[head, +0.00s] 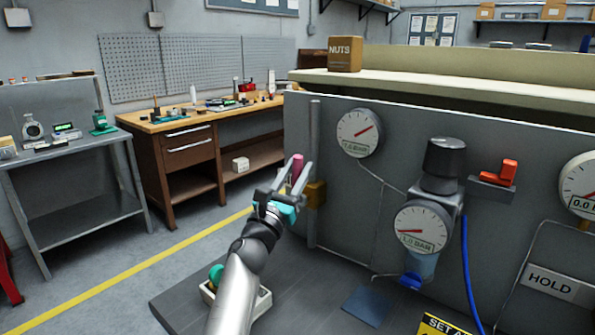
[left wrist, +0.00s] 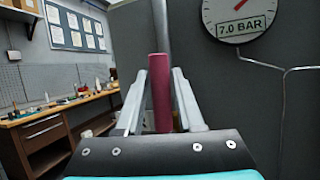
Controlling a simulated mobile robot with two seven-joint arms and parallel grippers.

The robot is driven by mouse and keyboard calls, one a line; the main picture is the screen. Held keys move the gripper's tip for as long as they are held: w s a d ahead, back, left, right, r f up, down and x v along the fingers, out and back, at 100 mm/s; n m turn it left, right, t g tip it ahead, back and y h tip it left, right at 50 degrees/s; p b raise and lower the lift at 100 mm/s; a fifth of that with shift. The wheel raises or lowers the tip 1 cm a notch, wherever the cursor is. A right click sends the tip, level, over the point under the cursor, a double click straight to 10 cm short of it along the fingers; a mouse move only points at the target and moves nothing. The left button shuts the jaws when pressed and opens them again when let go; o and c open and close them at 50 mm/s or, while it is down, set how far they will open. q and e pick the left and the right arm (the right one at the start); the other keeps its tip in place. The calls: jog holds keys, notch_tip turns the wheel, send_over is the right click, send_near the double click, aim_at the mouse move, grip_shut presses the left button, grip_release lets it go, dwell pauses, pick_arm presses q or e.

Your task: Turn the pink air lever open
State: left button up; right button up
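The pink air lever (head: 297,168) stands upright beside the brass-coloured valve body (head: 316,194), at the left end of the grey panel. My left gripper (head: 289,176) is at the lever, with its fingers apart. In the left wrist view the pink lever (left wrist: 160,94) stands between the two fingers (left wrist: 160,88), with a narrow gap on each side. I cannot tell how deep the lever sits between them. The valve body is not seen in the left wrist view. My right gripper is not in view.
A vertical grey pipe (head: 314,150) runs close behind the lever. A gauge (head: 358,132), reading 7.0 BAR in the left wrist view, is on the panel to the right. Further right are a regulator with a gauge (head: 422,228) and a red lever (head: 502,173). The floor to the left is clear.

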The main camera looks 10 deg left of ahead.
pick_arm(q)
jog(key=shift+o, duration=1.4)
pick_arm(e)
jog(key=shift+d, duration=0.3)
pick_arm(q)
jog(key=shift+s+a+f, duration=0.15)
jog(key=shift+s+f, duration=0.1)
jog(key=shift+s, duration=0.2)
jog(key=v, duration=1.4)
jog(key=shift+p, duration=0.35)
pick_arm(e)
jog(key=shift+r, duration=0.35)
pick_arm(q)
jog(key=shift+s, duration=0.1)
